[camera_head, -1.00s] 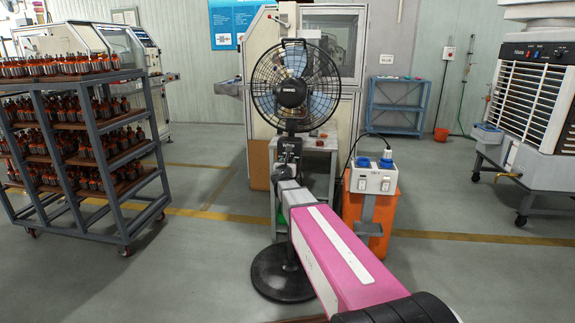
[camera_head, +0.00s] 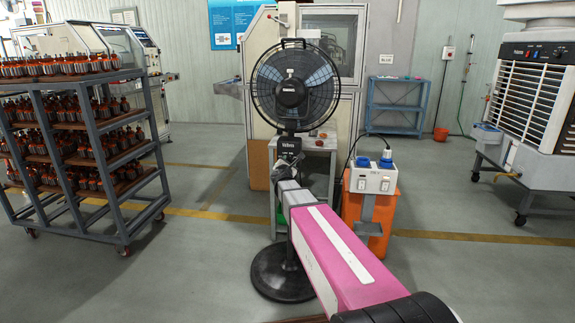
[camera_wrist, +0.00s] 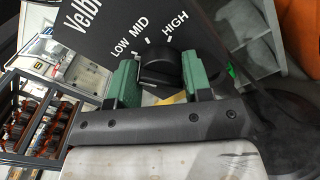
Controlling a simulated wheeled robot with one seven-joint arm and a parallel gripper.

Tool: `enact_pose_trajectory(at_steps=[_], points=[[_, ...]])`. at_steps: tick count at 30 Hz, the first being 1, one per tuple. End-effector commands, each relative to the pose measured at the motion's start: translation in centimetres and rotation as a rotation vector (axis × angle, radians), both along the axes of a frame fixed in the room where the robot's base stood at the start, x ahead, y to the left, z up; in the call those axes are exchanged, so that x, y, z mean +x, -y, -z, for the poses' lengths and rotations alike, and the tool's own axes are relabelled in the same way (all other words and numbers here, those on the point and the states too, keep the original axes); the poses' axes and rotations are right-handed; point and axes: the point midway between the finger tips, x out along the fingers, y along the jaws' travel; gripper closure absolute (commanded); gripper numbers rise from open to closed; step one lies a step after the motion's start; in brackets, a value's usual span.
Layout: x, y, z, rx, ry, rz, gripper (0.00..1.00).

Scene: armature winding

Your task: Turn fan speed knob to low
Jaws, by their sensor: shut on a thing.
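The fan speed knob (camera_wrist: 158,66) is black and round, on a dark panel (camera_wrist: 100,30) printed LOW, MID and HIGH, in the wrist view. My gripper (camera_wrist: 157,60) has its green fingers on either side of the knob, shut on it. I cannot clearly tell which label the knob points to. In the head view, the black pedestal fan (camera_head: 292,88) stands upright. Its control box (camera_head: 288,146) is under the fan head, with my gripper just below and in front, hiding the knob.
An orange bin (camera_head: 386,200) with a switch box stands close to the right of the fan. A grey table (camera_head: 325,143) is behind it. A loaded rack (camera_head: 122,222) is at left and an air cooler (camera_head: 535,95) at right.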

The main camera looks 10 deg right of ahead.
Motion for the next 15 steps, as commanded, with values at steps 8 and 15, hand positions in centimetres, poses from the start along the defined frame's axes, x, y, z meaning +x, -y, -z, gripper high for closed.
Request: enact_pose_trajectory(at_steps=[8, 15], points=[[-0.04, 0.03, 0.06, 0.085, 0.027, -0.001, 0.78], [-0.05, 0.03, 0.07, 0.101, 0.032, -0.001, 0.78]])
